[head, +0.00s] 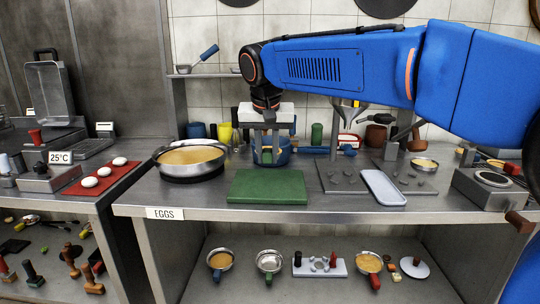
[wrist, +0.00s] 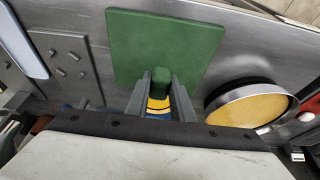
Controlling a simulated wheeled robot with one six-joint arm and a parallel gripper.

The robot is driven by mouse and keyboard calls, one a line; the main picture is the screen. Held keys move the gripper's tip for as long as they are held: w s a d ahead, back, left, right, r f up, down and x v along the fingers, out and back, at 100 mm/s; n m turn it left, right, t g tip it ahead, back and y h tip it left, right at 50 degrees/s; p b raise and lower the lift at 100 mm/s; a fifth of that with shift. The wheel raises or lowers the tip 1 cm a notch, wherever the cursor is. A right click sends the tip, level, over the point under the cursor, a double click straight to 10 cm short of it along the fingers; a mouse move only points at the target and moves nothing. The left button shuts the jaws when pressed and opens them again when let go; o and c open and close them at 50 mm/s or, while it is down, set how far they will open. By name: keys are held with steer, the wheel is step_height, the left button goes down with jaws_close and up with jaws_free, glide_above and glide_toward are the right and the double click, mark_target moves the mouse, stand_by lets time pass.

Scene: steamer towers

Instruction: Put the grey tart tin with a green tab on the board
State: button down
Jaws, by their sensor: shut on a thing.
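My gripper (head: 268,158) points down at the blue pot (head: 284,154), behind the green board (head: 268,187). In the wrist view, the fingers (wrist: 160,88) are shut on a green tab (wrist: 160,76). A yellow surface with a dark curved line shows just below the tab, between the fingers. The grey body of the tart tin cannot be made out; the fingers and wrist hide most of what is there. The board lies flat and bare, and it also shows in the wrist view (wrist: 150,40) beyond the fingertips.
A wide pan of yellow liquid (head: 190,157) stands left of the board. A grey plate with small studs (head: 340,178) and a pale blue tray (head: 383,187) lie to the right. More small tins (head: 220,261) stand on the lower shelf. Cups and a shelf stand behind.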

steer(key=shift+f, duration=3)
steer(key=shift+f, duration=0.45)
steer(key=c, duration=1.5)
jaws_free()
steer(key=shift+o, duration=0.2)
steer(key=v, duration=1.7)
steer(key=shift+r, duration=0.15)
steer(key=shift+d, duration=0.1)
